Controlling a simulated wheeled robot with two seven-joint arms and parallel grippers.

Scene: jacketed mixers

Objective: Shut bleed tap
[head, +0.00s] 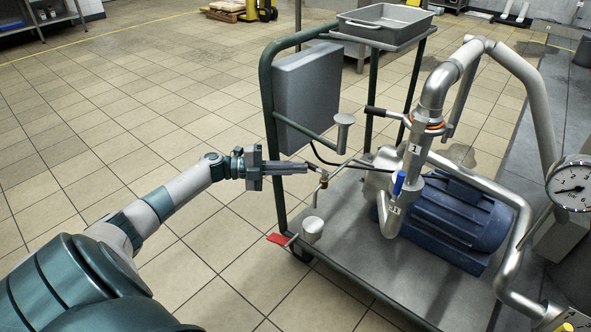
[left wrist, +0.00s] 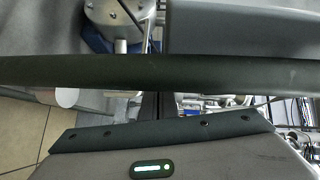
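A small brass-coloured tap (head: 323,181) sits on a thin pipe at the near left side of the pump cart, above a small grey cup (head: 313,228). I take it to be the bleed tap. A short dark lever (head: 315,168) seems to run from it toward my left gripper (head: 306,168). The fingertips are at or very near this lever; contact is not clear. In the left wrist view, the dark fingers (left wrist: 158,105) look close together, partly hidden behind a dark green bar. Whether they grip anything cannot be made out. My right gripper is not in view.
The cart's green upright frame (head: 270,130) stands beside my left gripper; its bar (left wrist: 160,72) crosses the left wrist view. A blue-handled valve (head: 398,183), a blue motor (head: 455,222) and steel pipes stand farther right. A pressure gauge (head: 573,187) is at the right edge. Tiled floor is clear at left.

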